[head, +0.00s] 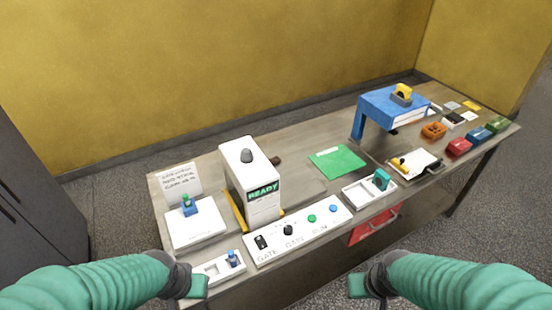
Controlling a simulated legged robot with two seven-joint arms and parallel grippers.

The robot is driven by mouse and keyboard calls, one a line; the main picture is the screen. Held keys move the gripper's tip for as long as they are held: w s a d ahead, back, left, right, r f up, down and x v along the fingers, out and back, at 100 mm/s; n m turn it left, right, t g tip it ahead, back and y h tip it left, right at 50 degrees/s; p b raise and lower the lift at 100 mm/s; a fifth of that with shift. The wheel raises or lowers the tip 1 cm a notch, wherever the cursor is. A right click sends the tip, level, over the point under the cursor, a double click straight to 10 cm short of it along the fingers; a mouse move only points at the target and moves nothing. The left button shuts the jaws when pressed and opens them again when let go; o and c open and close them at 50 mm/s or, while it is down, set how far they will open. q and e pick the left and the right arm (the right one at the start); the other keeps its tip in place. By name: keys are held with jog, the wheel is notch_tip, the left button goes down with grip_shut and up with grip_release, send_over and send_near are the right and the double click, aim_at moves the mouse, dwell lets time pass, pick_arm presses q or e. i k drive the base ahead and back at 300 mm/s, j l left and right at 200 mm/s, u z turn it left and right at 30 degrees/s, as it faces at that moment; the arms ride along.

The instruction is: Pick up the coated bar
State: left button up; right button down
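I cannot make out for certain which thing is the coated bar. A small dark brown piece (276,161) shows just right of the white machine (249,175) whose display reads READY; the machine partly hides what is around it. My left gripper (198,286) is low in the picture, in front of the table's near left edge, touching nothing that I can see. My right gripper (357,285) is in front of the near edge, below the red drawer (374,228). Both are small and seen end on, so their opening is unclear.
A control panel (270,252) with knobs and buttons lies along the front edge. A green mat (338,161) lies mid-table. A blue stand (392,102) rises at the back right. White trays (357,195) and several coloured blocks (459,147) occupy the right side.

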aim_at(275, 160)
jog(key=i+l+u, duration=0.3)
jog(key=l, duration=0.35)
jog(key=i+l+u, duration=0.15)
jog(key=l, duration=0.25)
jog(key=i, duration=0.1)
